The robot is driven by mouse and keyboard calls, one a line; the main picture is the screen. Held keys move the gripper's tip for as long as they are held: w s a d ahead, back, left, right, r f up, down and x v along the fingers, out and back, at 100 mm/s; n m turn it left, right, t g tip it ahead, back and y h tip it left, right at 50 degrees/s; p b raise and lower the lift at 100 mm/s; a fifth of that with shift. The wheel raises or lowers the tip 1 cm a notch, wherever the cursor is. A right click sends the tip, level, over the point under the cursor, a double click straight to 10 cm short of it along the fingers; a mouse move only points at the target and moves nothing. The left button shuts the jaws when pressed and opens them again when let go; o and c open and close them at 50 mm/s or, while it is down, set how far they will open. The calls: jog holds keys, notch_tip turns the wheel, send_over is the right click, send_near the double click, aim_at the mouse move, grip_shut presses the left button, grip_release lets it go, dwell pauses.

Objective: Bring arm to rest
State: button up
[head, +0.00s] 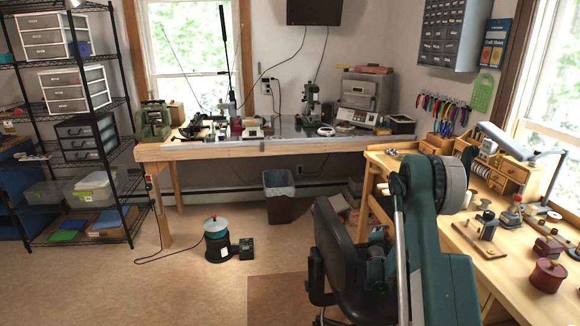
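My teal and grey arm (424,190) rises in the right half of the head view, bent at a high joint, in front of the black chair and the right workbench. More teal and grey parts show lower down, beside the chair's back. I cannot make out gripper fingers anywhere in this view, so whether the gripper is open or holds something is not shown.
A black chair (338,255) stands close left of my arm. The right workbench (455,218) carries tools, small drawers and a lidded red pot (547,275). A back bench (240,151), wire shelving (131,190) and bin (279,205) stand farther off. Floor at left front is clear.

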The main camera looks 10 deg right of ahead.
jog(key=s+a+r+n+g+y, duration=0.1)
jog(key=s+a+r+n, duration=0.1)
jog(key=s+a+r, duration=0.5)
jog(key=s+a+r+n+y+p, duration=0.1)
jog(key=s+a+r+n, duration=0.15)
jog(key=r, duration=0.95)
jog(key=s+a+r+n+g, duration=0.1)
jog(key=s+a+r+n, duration=0.3)
jog(key=r, duration=0.5)
jog(key=s+a+r+n+g+y+p, duration=0.1)
jog(key=s+a+r+n, duration=0.15)
jog(key=s+a, duration=0.45)
jog(key=s+a+r+n+y, duration=0.1)
jog(key=s+a+r, duration=0.25)
jog(key=s, duration=0.75)
jog(key=s+a+r+n+g+y+p, duration=0.15)
jog(key=s+a+r, duration=0.3)
jog(key=s, duration=0.45)
jog(key=s+a+f+n+y, duration=0.1)
jog(key=s+a+n, duration=0.2)
jog(key=s, duration=0.7)
jog(key=s+a+f+n+y, duration=0.1)
jog(key=s+a, duration=0.4)
jog(key=s, duration=0.6)
jog(key=f+n, duration=0.1)
jog(key=n, duration=0.1)
jog(key=shift+s+a+f+n+g, duration=0.2)
jog(key=shift+a+f+n+g, duration=0.05)
jog(key=shift+a+n+g, duration=0.1)
